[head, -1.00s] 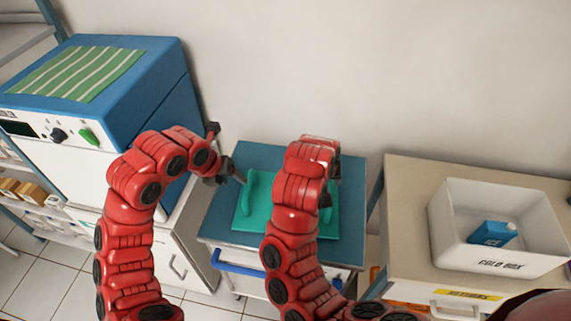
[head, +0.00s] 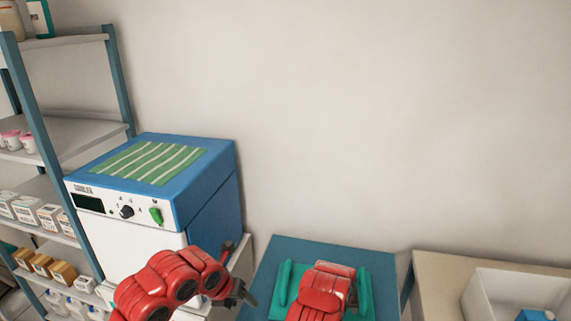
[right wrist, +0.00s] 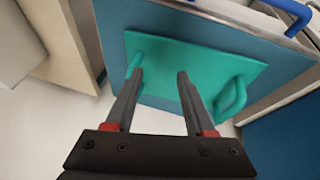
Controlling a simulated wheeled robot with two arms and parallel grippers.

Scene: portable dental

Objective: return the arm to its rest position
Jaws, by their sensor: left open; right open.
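My left gripper (head: 240,287) is open and empty at the lower middle of the head view. It is to the left of a teal tray (head: 366,304) with upright handles, apart from its left handle. The tray lies on a blue-topped stand (head: 300,250). My right arm reaches over the tray and hides much of it in the head view. My right gripper (right wrist: 160,78) is open in the right wrist view, with nothing held between its fingers. Its left finger overlaps one handle of the tray in the picture; I cannot tell whether they touch.
A blue and white machine (head: 213,190) with a green striped cloth (head: 150,161) on top stands to the left. Shelves (head: 70,132) with boxes stand at the far left. A white bin (head: 495,290) holding a blue carton (head: 535,315) stands at the right. The wall behind is bare.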

